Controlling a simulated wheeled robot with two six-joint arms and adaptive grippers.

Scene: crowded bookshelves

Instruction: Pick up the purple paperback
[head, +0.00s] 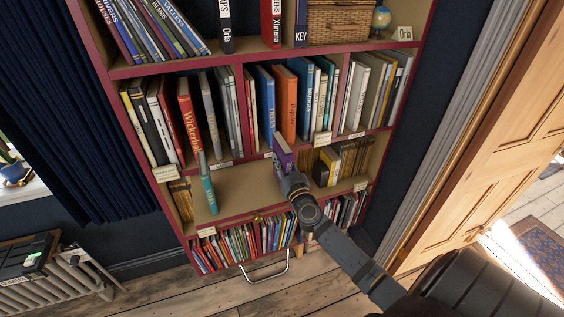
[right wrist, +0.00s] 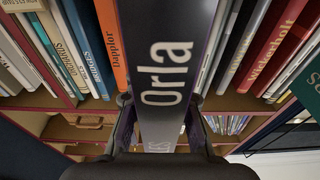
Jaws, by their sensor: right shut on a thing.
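The purple paperback (head: 283,153) is in my right gripper (head: 289,176), in front of the shelf bay below the middle book row. In the right wrist view its dark spine, lettered "orla" (right wrist: 165,72), runs up the middle of the picture. The right gripper's fingers (right wrist: 159,103) are shut on the book, one on each side of it. The book's far end is cut off by the top of the right wrist view. My left gripper is in neither view.
A teal book (head: 207,185) stands apart in the mostly bare lower bay (head: 240,187), left of the gripper. A yellow book (head: 325,168) and several brown ones stand to its right. Full rows lie above and below. A wooden door (head: 490,130) is at right.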

